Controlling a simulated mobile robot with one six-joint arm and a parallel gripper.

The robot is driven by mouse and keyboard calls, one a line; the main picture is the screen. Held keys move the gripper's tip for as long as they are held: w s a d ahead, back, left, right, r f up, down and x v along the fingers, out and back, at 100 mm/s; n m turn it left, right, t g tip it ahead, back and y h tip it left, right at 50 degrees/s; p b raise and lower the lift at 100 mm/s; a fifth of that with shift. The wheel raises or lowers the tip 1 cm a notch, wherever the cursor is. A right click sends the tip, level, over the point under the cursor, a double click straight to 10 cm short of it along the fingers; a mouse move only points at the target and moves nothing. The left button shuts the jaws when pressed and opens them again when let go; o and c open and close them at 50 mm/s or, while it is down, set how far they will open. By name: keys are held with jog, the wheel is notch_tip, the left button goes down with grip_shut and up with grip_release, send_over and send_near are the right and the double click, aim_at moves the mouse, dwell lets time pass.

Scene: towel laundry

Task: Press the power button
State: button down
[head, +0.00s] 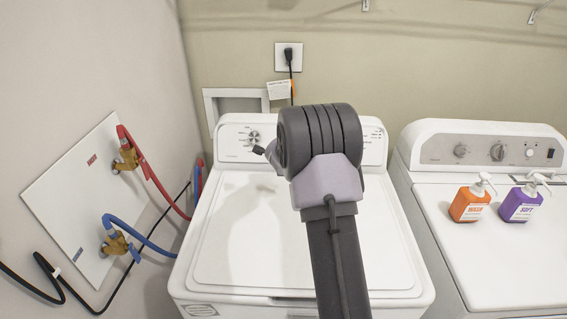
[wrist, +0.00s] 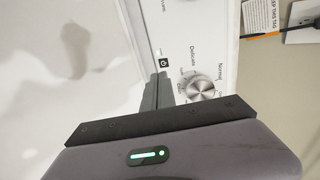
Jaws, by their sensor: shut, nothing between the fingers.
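The power button (wrist: 164,63) shows in the wrist view as a small dark square with a white power symbol. It sits on the white control panel of the left washing machine (head: 209,245), beside the silver dial (wrist: 200,87). My gripper (wrist: 161,76) is shut and empty, with its fingertips just short of the button in the picture. Whether they touch it I cannot tell. In the head view my gripper (head: 259,150) is in front of the panel, below the dial (head: 254,137). I cannot make out the button there, and my arm hides the panel's middle.
A second white machine (head: 490,250) stands at the right, with an orange bottle (head: 468,206) and a purple bottle (head: 520,205) on it. Red (head: 150,175) and blue (head: 145,238) hoses run along the left wall. A plugged cord hangs from the wall outlet (head: 281,58).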

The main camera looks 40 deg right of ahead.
jog(key=v, duration=0.5)
jog(key=shift+s+d+r, duration=0.1)
jog(key=shift+s+d, duration=0.05)
jog(key=shift+d, duration=0.05)
dwell(0.5)
jog(key=s+a+r+n+t+y+b, duration=0.1)
jog(key=s+a+r+n+y, duration=0.2)
jog(key=a+r+n, duration=0.5)
jog(key=s+a+r+n+y, duration=0.1)
jog(key=s+a+r+y, duration=0.15)
jog(key=a, duration=0.95)
jog(key=s+a+n+g+y, duration=0.1)
jog(key=s+a+n, duration=0.3)
jog(key=s, duration=0.5)
jog(key=s+a+f+n+g+b, duration=0.1)
jog(key=s+a+n, duration=0.3)
jog(key=s, duration=0.6)
jog(key=s+a+n+g+y, duration=0.1)
jog(key=s+a+n, duration=0.3)
jog(key=s, duration=0.6)
jog(key=shift+a+f+y+b, duration=0.35)
jog(key=shift+a+b, duration=0.05)
jog(key=shift+a, duration=0.4)
